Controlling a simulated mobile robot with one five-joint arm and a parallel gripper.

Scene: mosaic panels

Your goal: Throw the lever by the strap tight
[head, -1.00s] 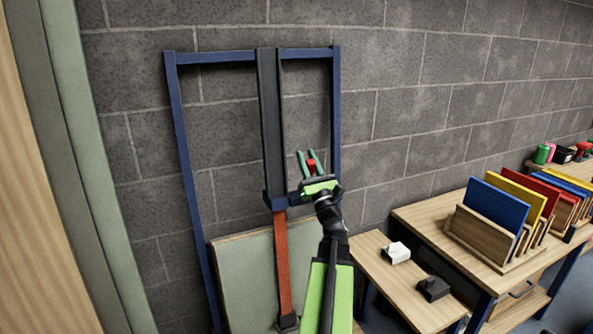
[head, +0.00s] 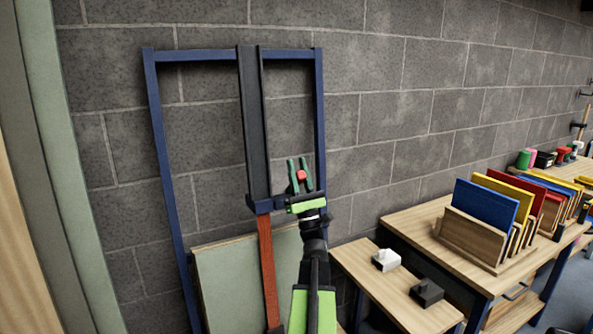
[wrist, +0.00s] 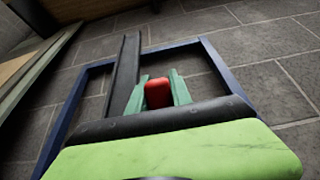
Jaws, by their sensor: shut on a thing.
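A red knob (head: 301,175), seemingly the lever's handle, sits between the two teal fingers of my gripper (head: 299,172). The wrist view also shows the red knob (wrist: 158,93) between the fingers (wrist: 160,92), which are shut on it. The rest of the lever is hidden behind my gripper. An orange-red strap (head: 267,262) runs down from a dark blue collar (head: 262,205) at the foot of a dark upright channel (head: 254,130). My gripper is just right of the collar, inside the right post of the blue frame (head: 321,120).
A pale board (head: 222,285) leans on the wall behind the strap. To the right, a low wooden bench (head: 375,292) carries a white block (head: 386,260) and a black block (head: 427,292). A table beyond it has a rack of coloured panels (head: 490,215).

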